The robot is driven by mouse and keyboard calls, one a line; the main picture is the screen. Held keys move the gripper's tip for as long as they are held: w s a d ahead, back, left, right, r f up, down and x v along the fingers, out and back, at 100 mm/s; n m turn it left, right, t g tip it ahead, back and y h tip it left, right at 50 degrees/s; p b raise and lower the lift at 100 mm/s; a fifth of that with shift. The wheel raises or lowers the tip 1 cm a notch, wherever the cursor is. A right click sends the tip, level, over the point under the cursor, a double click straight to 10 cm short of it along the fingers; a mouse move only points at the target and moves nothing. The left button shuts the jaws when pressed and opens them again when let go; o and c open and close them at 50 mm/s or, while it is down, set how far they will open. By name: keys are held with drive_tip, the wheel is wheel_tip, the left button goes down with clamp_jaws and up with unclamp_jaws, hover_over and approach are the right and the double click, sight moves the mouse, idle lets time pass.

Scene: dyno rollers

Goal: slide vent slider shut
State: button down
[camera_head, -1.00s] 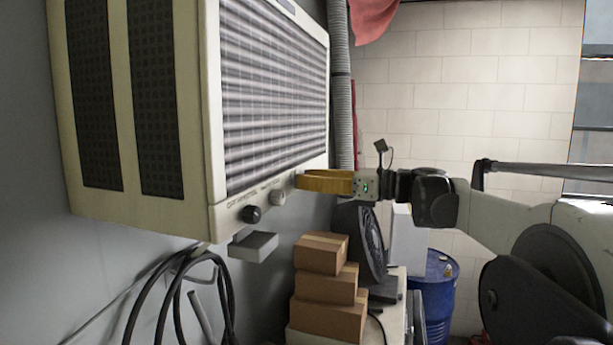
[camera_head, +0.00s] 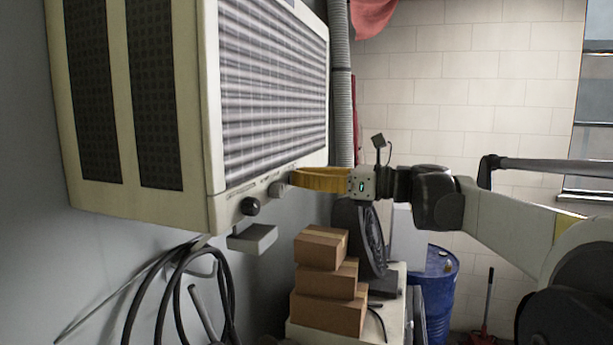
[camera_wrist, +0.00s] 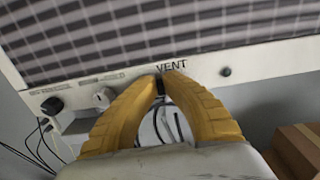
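The cream air unit (camera_head: 143,218) hangs on the wall at the left, with a louvred front and a control strip along its lower edge. In the wrist view the word VENT (camera_wrist: 171,66) stands on this strip. Just below it, a small dark piece, which looks like the vent slider (camera_wrist: 160,88), shows between my fingertips. My gripper (camera_wrist: 161,80) has yellow fingers, bowed inward with the tips close together on this piece. In the head view my gripper (camera_head: 293,178) reaches the strip's right part from the right; the fingers hide the slider there.
A black knob (camera_head: 250,206) and a grey knob (camera_head: 277,189) sit left of my fingers. A small dark round part (camera_wrist: 226,72) is to the right on the strip. Below are stacked cardboard boxes (camera_head: 328,312), a black fan (camera_head: 374,240) and a blue barrel (camera_head: 437,290).

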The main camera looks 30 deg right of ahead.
drive_tip(key=shift+s+a, duration=0.45)
drive_tip(key=shift+w+d, duration=0.1)
drive_tip(key=shift+d, duration=0.05)
drive_tip(key=c, duration=1.5)
unclamp_jaws()
drive_tip(key=shift+a, duration=0.3)
drive_tip(key=shift+d, duration=0.25)
drive_tip(key=v, duration=1.2)
drive_tip(key=shift+a, duration=0.2)
